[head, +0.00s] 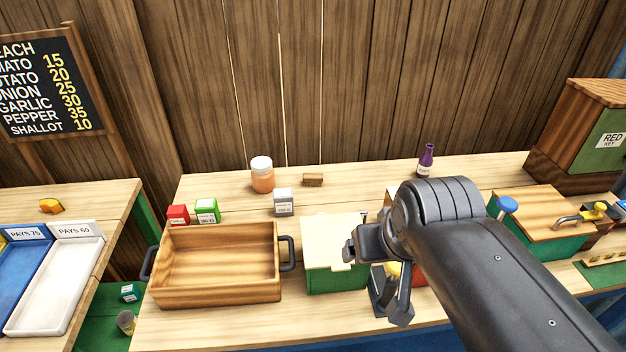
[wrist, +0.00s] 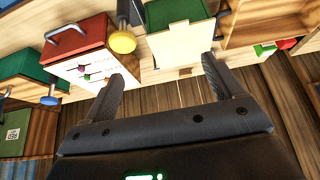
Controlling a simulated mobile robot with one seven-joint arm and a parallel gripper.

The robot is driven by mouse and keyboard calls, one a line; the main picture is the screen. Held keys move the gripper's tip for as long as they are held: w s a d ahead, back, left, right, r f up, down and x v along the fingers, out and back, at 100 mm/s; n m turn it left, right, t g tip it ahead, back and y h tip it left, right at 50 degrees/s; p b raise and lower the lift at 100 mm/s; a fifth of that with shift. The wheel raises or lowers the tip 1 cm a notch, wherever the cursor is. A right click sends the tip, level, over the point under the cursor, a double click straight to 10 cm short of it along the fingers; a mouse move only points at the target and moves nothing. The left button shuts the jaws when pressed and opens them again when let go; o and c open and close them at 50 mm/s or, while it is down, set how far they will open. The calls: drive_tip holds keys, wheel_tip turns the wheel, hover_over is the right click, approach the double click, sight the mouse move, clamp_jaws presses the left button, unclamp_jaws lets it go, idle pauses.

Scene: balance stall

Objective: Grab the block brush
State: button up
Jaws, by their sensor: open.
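A small brown block (head: 313,180), which looks like the block brush, lies at the back of the wooden table near the plank wall. It is too small to make out bristles. In the wrist view a small brown piece (wrist: 185,72) shows between the fingers, beyond the pale-topped green box; it seems to be the same block. My gripper (head: 374,283) is open and empty, above the front part of the table by the green box. It is apart from the block, which is farther back and to the left in the head view.
The green box (head: 335,277) with a pale lid stands between my gripper and the block. A wooden tray (head: 215,294) is left of it.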

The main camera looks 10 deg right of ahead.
drive_tip(key=m+g, duration=0.1)
drive_tip(key=m, duration=0.1)
hover_over(313, 175)
drive_tip(key=s, duration=0.2)
drive_tip(key=shift+h, duration=0.3)
drive_tip(key=f, duration=1.8)
drive_tip(key=shift+w+f, duration=0.25)
drive_tip(key=shift+s+x, duration=0.2)
drive_tip(key=shift+x, duration=2.5)
drive_tip(key=shift+a, duration=0.15)
drive_tip(key=shift+c, duration=0.2)
